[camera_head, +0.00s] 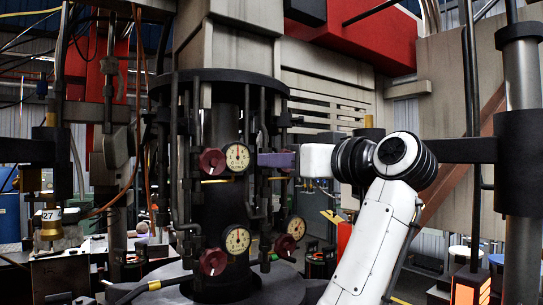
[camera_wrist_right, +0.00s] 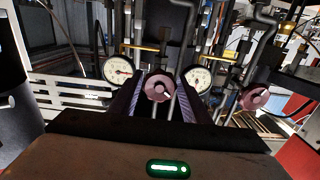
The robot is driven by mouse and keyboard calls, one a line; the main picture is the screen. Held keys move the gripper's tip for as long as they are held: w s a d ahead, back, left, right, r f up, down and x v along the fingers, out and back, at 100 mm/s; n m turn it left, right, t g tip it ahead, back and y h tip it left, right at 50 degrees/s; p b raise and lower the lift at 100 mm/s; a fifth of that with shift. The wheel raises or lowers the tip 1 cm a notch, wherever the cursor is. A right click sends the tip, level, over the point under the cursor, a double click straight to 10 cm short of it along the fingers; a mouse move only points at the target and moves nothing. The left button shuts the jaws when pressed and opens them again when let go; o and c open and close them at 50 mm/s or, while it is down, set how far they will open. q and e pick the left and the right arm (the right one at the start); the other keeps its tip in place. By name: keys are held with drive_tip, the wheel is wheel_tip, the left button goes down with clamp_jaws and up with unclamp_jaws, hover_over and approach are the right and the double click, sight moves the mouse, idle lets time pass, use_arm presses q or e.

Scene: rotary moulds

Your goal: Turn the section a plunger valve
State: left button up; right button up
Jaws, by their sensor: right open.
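A dark, upright cylindrical machine (camera_head: 222,85) carries dark red valve knobs beside round white gauges. In the head view one knob (camera_head: 212,161) is at upper left, one (camera_head: 213,262) at lower left and one (camera_head: 284,245) at lower right. My right gripper (camera_head: 268,159) points left at the upper right of the machine, hiding what lies behind it. In the right wrist view a knob (camera_wrist_right: 158,87) appears between the open fingers of my right gripper (camera_wrist_right: 164,98); whether they touch it is unclear. Another knob (camera_wrist_right: 254,96) is farther right. My left gripper is out of view.
Gauges (camera_head: 237,157) (camera_head: 236,240) sit close to the knobs. Thin vertical pipes (camera_head: 196,125) surround the machine and crowd the space near the gripper. A thick metal column (camera_head: 522,80) stands at the far right.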

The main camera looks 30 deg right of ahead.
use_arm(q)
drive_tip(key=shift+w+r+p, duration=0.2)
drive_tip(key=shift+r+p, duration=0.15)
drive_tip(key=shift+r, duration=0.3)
use_arm(e)
drive_tip(key=w, duration=0.4)
drive_tip(key=shift+a, duration=0.25)
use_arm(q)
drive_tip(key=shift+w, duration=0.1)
use_arm(e)
drive_tip(key=c, duration=0.8)
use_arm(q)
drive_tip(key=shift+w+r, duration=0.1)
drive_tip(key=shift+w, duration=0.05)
use_arm(e)
drive_tip(key=shift+o, duration=0.2)
